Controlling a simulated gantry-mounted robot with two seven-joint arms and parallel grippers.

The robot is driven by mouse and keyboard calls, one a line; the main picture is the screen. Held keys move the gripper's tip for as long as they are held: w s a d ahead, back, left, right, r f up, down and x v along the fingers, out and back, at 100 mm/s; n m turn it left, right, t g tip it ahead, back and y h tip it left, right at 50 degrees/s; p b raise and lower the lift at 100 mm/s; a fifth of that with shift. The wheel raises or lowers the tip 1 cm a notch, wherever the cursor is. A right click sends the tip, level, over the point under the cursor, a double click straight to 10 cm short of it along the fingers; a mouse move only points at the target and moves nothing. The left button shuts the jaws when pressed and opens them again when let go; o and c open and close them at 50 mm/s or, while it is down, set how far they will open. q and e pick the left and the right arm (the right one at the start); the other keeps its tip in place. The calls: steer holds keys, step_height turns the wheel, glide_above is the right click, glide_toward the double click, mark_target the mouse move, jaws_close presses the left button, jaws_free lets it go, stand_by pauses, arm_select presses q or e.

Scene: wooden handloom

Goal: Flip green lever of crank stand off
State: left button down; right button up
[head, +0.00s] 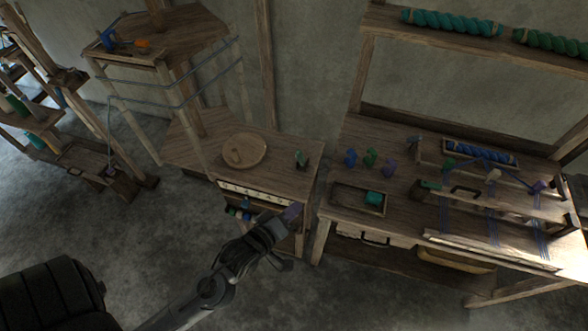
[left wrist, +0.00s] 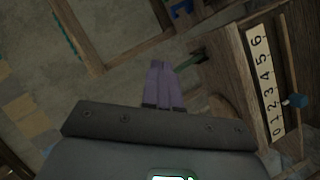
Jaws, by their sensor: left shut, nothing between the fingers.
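A small dark green upright piece, which looks like the green lever (head: 300,159), stands at the right end of the middle wooden stand (head: 290,180). In the left wrist view a dark green bar (left wrist: 191,63) runs from the stand's edge toward my fingertips; I cannot tell whether they touch. My left gripper (head: 291,213) is shut and empty, in front of the stand's right front corner and lower in the picture than the green piece. Its purple fingers (left wrist: 163,84) are together in the left wrist view. My right gripper is not in view.
The stand carries a round wooden disc (head: 244,151) and a number strip (left wrist: 265,82) with a blue knob (left wrist: 295,101) beside it. A loom table (head: 405,218) with small coloured figures and a tray stands right, past a narrow gap. A shelf (head: 160,40) stands left.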

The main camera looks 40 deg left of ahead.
mark_target(297, 158)
arm_select(q)
steer(key=w+a+f+n+t+y+b, duration=0.1)
steer(key=a+f+n+t+y+b, duration=0.5)
steer(key=b, duration=0.7)
step_height(297, 158, down, 5)
steer(key=n+y, duration=0.2)
steer(key=n, duration=0.2)
steer(key=shift+w+f+n+y+b, duration=0.15)
steer(key=shift+w+n+y+b, duration=0.15)
steer(key=shift+w+y+b, duration=0.1)
steer(key=x, duration=1.2)
steer(key=shift+w+a+r+p, duration=0.1)
steer(key=shift+w+r+p, duration=0.1)
steer(key=shift+r+p, duration=0.2)
steer(key=shift+w+a+r, duration=0.25)
steer(key=shift+w, duration=0.3)
